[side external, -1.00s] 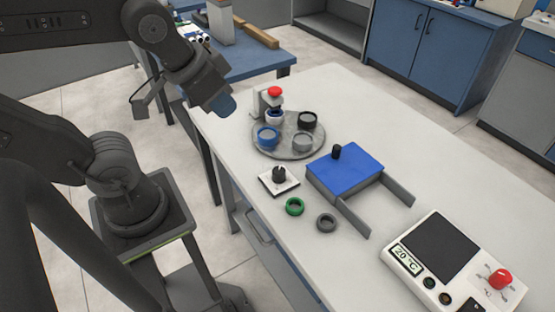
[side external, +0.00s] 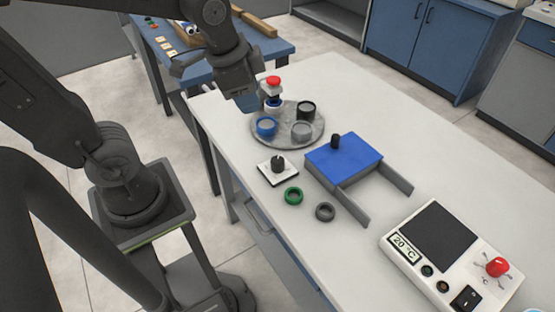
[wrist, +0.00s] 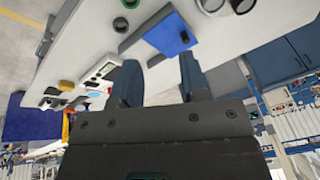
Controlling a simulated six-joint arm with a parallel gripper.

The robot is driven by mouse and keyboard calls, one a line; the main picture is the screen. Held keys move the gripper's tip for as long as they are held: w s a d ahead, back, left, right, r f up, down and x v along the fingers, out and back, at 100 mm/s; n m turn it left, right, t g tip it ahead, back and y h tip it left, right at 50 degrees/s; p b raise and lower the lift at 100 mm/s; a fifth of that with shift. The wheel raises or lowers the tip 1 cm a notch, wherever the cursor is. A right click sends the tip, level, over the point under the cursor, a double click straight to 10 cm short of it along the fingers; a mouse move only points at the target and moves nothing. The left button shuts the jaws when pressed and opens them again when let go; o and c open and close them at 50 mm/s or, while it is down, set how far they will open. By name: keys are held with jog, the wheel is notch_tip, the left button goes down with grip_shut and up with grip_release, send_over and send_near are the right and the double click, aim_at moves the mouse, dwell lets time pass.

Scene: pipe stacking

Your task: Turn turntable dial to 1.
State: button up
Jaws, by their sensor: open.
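The turntable dial is a black knob (side external: 278,164) on a white square plate, upright near the front edge of the table in the side view. The round grey turntable (side external: 289,143) is behind it, carrying blue, grey and black ring-shaped pieces and a white one under a red-topped stand. My gripper (side external: 242,102) is above the table's left end, left of the turntable and away from the dial. In the wrist view, my gripper (wrist: 160,80) has its two fingers apart with nothing between them. I cannot make out the dial there, nor read its number.
A blue-topped box (side external: 343,155) with a black knob and grey side rails stands right of the dial. A green ring (side external: 293,196) and a dark grey ring (side external: 325,212) lie in front. A white control device (side external: 443,260) with a red knob is at the right.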

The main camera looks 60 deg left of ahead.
jog(key=o, duration=0.4)
jog(key=w+a+f+m+g, duration=0.1)
jog(key=w+f+m+g, duration=0.1)
jog(key=w+f+m, duration=0.3)
jog(key=shift+w+a+f+m, duration=0.3)
jog(key=shift+w+f+m, duration=0.05)
jog(key=shift+f+m, duration=0.35)
jog(key=m+g, duration=0.2)
jog(key=m, duration=0.2)
send_near(278, 160)
jog(key=f, duration=1)
jog(key=shift+s+a+f, duration=0.15)
jog(key=shift+a+f, duration=0.1)
jog(key=c, duration=0.9)
